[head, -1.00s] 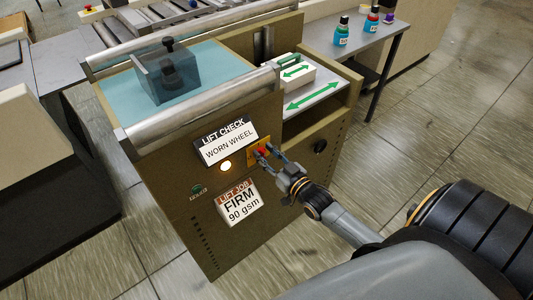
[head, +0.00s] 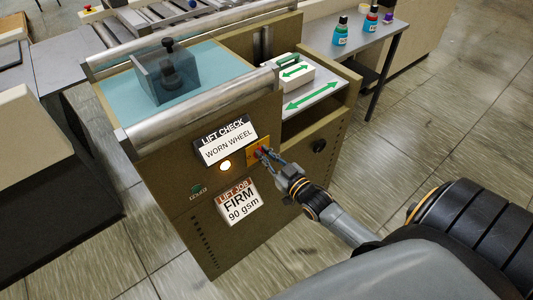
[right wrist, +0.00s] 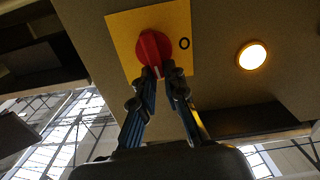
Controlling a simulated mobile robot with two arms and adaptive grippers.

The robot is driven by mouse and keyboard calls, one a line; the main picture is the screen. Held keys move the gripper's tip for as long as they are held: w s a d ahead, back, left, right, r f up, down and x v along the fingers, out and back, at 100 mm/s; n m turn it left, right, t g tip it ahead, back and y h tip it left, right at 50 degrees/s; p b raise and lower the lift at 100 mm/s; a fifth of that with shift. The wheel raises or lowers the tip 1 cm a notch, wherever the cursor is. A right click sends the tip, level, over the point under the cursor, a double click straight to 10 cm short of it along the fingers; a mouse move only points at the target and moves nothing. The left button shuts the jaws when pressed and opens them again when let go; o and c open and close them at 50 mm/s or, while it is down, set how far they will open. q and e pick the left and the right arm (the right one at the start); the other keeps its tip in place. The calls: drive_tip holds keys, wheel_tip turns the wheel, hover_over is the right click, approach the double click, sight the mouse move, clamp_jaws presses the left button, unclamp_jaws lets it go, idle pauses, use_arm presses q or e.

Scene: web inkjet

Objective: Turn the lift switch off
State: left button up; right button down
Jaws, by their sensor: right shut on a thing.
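The lift switch is a red knob (right wrist: 154,50) on a yellow plate (right wrist: 120,32) with an "O" mark beside the knob in the right wrist view. In the head view the yellow plate (head: 252,158) is on the brown cabinet's front, right of the lit lamp (head: 225,166); the knob is mostly hidden by the fingers. My right gripper (head: 262,151) is shut on the red knob. Its fingertips (right wrist: 160,72) meet at the knob's raised grip in the right wrist view. The lamp (right wrist: 252,56) glows there too. My left gripper is not in view.
Signs reading "LIFT CHECK WORN WHEEL" (head: 226,142) and "LIFT JOB FIRM 90 gsm" (head: 238,203) are on the cabinet front. A green button (head: 196,189) sits lower left and a black knob (head: 319,146) to the right. Tiled floor lies open at right.

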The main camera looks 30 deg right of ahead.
drive_tip(key=shift+w+a+r+n, duration=0.15)
drive_tip(key=shift+r+n, duration=0.1)
drive_tip(key=shift+n, duration=0.55)
drive_tip(key=n, duration=0.1)
drive_tip(key=n+p, duration=0.1)
drive_tip(key=shift+a+f+n, duration=0.15)
drive_tip(key=shift+a+n, duration=0.15)
drive_tip(key=shift+n, duration=0.1)
drive_tip(key=n, duration=0.4)
drive_tip(key=shift+a+f+n, duration=0.3)
drive_tip(key=shift+a, duration=0.05)
drive_tip(key=n, duration=0.1)
drive_tip(key=n+b, duration=0.1)
drive_tip(key=n, duration=0.1)
drive_tip(key=shift+a+f+n, duration=0.2)
drive_tip(key=shift+f+n, duration=0.1)
drive_tip(key=shift+f, duration=0.1)
drive_tip(key=shift+a+f+n+b, duration=0.15)
drive_tip(key=shift+n+b, duration=0.4)
drive_tip(key=shift+n, duration=0.45)
drive_tip(key=shift+d+f+n+b, duration=0.15)
drive_tip(key=shift+n+b, duration=0.35)
drive_tip(key=shift+n, duration=0.5)
drive_tip(key=shift+a, duration=0.1)
drive_tip(key=c, duration=1.4)
unclamp_jaws()
drive_tip(key=shift+f, duration=0.15)
